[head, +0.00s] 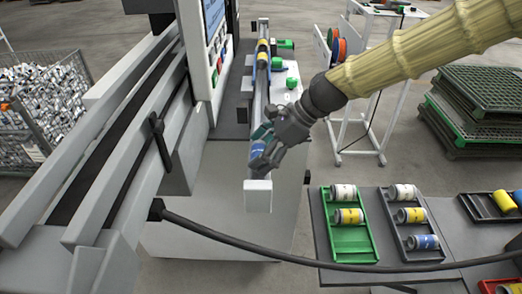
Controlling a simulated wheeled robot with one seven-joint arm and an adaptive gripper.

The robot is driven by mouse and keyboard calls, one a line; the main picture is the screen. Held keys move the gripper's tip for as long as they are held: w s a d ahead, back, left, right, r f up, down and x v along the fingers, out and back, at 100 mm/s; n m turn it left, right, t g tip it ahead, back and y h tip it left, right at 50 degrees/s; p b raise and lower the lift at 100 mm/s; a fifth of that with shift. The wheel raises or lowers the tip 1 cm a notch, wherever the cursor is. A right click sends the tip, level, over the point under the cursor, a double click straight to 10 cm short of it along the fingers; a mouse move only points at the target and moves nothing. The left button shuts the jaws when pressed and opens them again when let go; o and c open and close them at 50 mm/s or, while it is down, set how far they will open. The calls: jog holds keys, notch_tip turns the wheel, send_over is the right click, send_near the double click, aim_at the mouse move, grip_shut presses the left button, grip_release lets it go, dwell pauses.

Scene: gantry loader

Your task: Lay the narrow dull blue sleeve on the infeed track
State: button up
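A blue sleeve (257,149) is at the near end of the infeed track (257,110), partly hidden by my gripper. My gripper (262,147) comes in from the right, with its dark fingers around the sleeve; it appears shut on it. The sleeve is over or on the track; I cannot tell whether it touches the track bed. A white end block (257,195) closes the near end of the track.
A green tray (353,256) and a dark tray (426,254) hold several sleeves at the lower right. A black cable (300,262) crosses in front of them. A control panel (205,65) stands left of the track. Green crates (465,125) are stacked at right.

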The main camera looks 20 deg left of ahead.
jog(key=shift+o, duration=0.6)
jog(key=shift+s+r, duration=0.2)
jog(key=shift+s, duration=0.1)
jog(key=shift+w+f, duration=0.15)
jog(key=shift+w, duration=0.05)
jog(key=s+a+r+p+v, duration=0.1)
jog(key=p+v, duration=0.5)
jog(key=v, duration=1)
jog(key=shift+a+r+p, duration=0.35)
jog(key=shift+a+r, duration=0.4)
jog(key=shift+r, duration=0.25)
jog(key=shift+w, duration=0.1)
